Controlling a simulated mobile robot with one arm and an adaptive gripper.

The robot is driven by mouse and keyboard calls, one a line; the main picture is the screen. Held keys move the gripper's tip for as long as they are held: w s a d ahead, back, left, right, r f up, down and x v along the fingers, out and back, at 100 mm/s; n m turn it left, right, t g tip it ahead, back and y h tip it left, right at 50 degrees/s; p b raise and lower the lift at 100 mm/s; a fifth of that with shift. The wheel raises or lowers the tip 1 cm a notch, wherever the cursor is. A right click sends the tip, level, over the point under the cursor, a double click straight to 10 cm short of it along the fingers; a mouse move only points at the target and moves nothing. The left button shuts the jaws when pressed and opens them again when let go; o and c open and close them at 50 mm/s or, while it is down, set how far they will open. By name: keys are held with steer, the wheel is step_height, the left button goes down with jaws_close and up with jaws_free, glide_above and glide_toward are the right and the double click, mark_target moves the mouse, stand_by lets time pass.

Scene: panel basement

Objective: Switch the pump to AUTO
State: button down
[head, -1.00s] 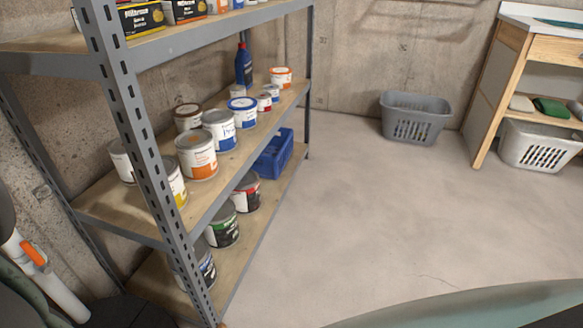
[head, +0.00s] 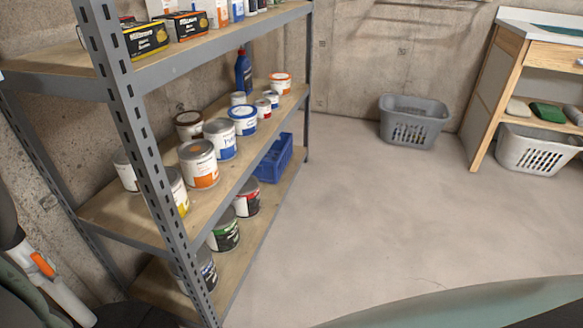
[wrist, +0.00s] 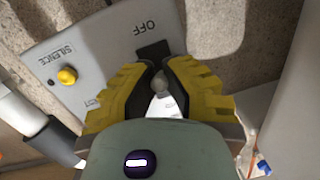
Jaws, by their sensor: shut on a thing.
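A light grey control panel (wrist: 95,45) fills the upper left of the wrist view, seen tilted. It carries the words OFF and SILENCE, part of another label, and a round yellow button (wrist: 67,76). A black slot or plate lies just under OFF. My gripper (wrist: 160,78) has yellow fingers closed around a small grey switch knob (wrist: 159,86) below OFF. The fingers and my gripper body hide the rest of the switch and any AUTO label. The panel and the fingers do not show in the head view.
A white pipe (head: 62,298) with an orange part stands at lower left in the head view; a pipe (wrist: 22,118) also shows in the wrist view. A metal shelf (head: 140,150) with paint cans stands close on the left.

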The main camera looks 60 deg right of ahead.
steer(key=r+g+p, duration=0.1)
steer(key=p, duration=0.2)
steer(key=shift+d+r+p, duration=0.1)
steer(key=shift+r+p, duration=0.15)
steer(key=shift+p, duration=0.15)
steer(key=g+p, duration=0.1)
steer(key=p, duration=0.2)
steer(key=g+h+p, duration=0.1)
steer(key=p, duration=0.3)
steer(key=shift+r, duration=0.25)
steer(key=g+p, duration=0.2)
steer(key=p, duration=0.2)
steer(key=shift+h, duration=0.4)
steer(key=shift+g+p, duration=0.6)
steer(key=shift+p, duration=0.5)
steer(key=shift+r+g+h+p, duration=0.15)
steer(key=shift+g+h+p, duration=0.15)
steer(key=shift+g+p, duration=0.3)
steer(key=shift+r+m+g+p, duration=0.1)
steer(key=shift+m+g+p, duration=0.2)
steer(key=shift+g+p, duration=0.25)
